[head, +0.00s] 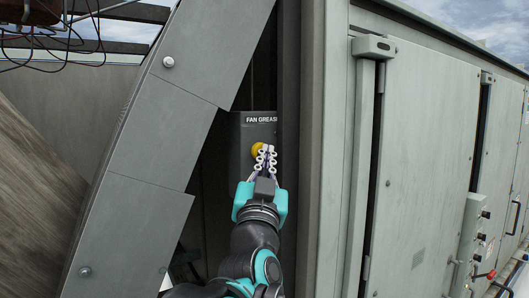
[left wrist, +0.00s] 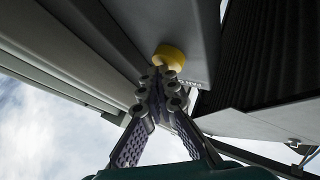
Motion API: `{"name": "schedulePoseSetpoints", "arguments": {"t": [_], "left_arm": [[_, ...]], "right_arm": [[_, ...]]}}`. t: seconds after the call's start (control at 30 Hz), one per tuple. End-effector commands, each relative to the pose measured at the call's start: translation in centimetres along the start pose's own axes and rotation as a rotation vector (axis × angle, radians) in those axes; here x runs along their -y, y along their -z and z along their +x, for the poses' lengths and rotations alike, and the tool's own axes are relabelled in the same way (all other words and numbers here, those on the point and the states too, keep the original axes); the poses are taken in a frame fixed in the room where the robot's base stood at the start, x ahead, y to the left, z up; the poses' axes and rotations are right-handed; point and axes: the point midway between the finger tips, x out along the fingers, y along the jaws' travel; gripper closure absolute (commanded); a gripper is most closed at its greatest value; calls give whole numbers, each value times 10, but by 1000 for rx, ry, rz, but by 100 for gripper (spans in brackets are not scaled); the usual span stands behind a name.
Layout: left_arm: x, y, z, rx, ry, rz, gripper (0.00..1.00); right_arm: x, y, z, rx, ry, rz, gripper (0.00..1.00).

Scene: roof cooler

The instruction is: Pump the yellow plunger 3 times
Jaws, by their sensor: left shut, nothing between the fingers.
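The yellow plunger (head: 257,149) is a round yellow knob on the front of a dark grey box (head: 259,129) labelled "FAN GREASE". The box sits in the narrow gap behind a tilted grey panel. In the left wrist view the plunger (left wrist: 169,56) shows just beyond my fingertips. My left gripper (head: 265,155) is shut and empty, its tips in front of the plunger and hiding its right part. In the left wrist view the fingertips (left wrist: 162,75) meet at the knob's lower edge; I cannot tell if they touch it. My right gripper is not in view.
The tilted grey panel (head: 147,148) with bolts stands close on the left of my arm. A grey cabinet post (head: 313,150) stands close on the right. Cabinet doors (head: 424,165) and a small control box with a red handle lie farther right. Loose cables hang at the top left.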

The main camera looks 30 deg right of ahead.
Motion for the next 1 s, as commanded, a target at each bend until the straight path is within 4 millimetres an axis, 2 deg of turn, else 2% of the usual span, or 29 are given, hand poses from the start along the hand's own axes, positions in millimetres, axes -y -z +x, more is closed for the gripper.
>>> {"name": "schedulePoseSetpoints", "arguments": {"t": [0.33,0.8,1.0], "left_arm": [[-4,3,-4,0,-2,-1,100],[-28,27,-37,-1,-2,-2,100],[-31,31,-43,0,-1,0,100]], "right_arm": [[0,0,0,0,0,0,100],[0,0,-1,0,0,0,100],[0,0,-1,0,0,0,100]]}}
